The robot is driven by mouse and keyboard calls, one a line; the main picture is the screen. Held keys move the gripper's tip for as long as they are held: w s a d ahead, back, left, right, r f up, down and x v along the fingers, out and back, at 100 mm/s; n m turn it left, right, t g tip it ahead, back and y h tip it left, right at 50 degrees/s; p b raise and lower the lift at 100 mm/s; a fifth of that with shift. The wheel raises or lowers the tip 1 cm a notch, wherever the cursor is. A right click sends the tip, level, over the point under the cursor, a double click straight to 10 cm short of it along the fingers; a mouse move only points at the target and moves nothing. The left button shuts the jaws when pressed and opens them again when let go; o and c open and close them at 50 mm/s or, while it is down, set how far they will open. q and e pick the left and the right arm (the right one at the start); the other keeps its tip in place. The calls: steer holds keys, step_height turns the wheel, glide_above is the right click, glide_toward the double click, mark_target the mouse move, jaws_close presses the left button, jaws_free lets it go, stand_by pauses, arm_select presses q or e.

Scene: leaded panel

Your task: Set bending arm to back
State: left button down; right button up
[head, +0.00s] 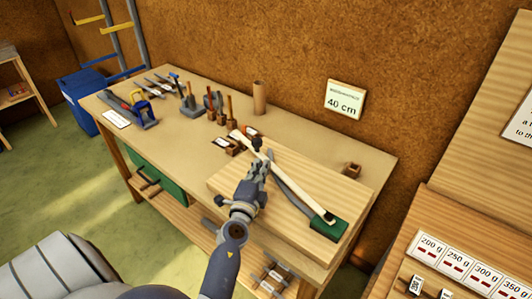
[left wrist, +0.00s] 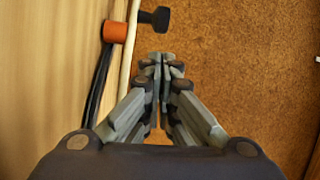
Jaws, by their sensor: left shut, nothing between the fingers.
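On the wooden board (head: 225,178) of the workbench, a long pale bar (head: 300,190) and a dark grey curved bar (head: 292,188) run side by side toward a green block (head: 328,229). Which of them is the bending arm I cannot tell for sure. My left gripper (head: 262,160) is shut and empty, close to the bars' far part, which it partly hides. In the left wrist view, the shut fingertips (left wrist: 161,58) are just right of the pale bar (left wrist: 129,58). An orange cylinder (left wrist: 120,32) and a black knob (left wrist: 155,18) are ahead of them. Contact is unclear.
Hand tools (head: 190,102) and a brown tube (head: 259,97) stand along the bench's back. A "40 cm" sign (head: 345,100) hangs on the brown wall. A blue bin (head: 84,95) is at left. A weight-labelled shelf (head: 458,262) is at lower right.

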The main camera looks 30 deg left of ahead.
arm_select(q)
steer(key=b+x, duration=0.2)
steer(key=x, duration=0.7)
steer(key=shift+w+a+r, duration=0.1)
steer(key=shift+w, duration=0.2)
